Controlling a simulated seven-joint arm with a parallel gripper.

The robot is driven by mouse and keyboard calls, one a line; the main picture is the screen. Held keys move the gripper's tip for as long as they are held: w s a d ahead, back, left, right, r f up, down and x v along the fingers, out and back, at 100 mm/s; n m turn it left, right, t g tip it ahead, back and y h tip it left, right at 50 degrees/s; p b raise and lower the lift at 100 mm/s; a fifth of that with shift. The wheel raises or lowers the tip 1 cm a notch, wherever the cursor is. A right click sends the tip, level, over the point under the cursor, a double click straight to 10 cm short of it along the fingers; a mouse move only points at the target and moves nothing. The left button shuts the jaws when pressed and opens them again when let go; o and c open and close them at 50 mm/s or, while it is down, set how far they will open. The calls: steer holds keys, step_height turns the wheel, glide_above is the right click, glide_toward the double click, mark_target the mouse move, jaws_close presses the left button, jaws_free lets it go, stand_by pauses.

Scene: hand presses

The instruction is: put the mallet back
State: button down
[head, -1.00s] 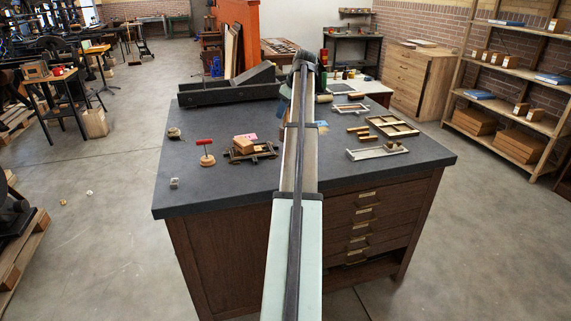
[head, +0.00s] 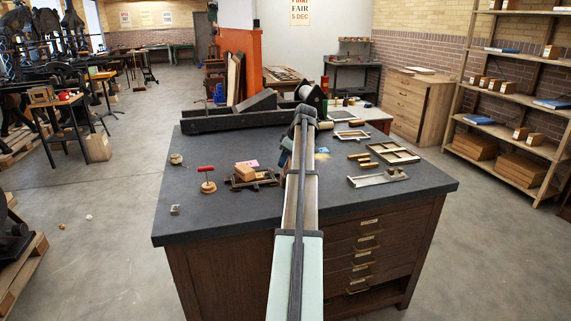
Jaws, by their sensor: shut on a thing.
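My arm reaches over the dark-topped cabinet and hides most of my gripper and what it holds. A dark and bluish part of my gripper (head: 286,143) shows at the left edge of the arm; the fingertips are hidden. A pale wooden cylinder, apparently the mallet's head (head: 326,125), shows just right of the arm near the far edge of the top. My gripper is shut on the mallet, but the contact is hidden. Whether the mallet touches the surface cannot be told.
On the cabinet top (head: 215,222) are a long dark trough (head: 215,121), a red-handled tool (head: 207,180), a block on a small frame (head: 250,175), a wooden frame (head: 394,152) and a metal tray (head: 377,179).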

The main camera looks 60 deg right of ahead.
steer(key=shift+f, duration=0.85)
steer(key=c, duration=0.8)
jaws_free()
steer(key=v, duration=1.2)
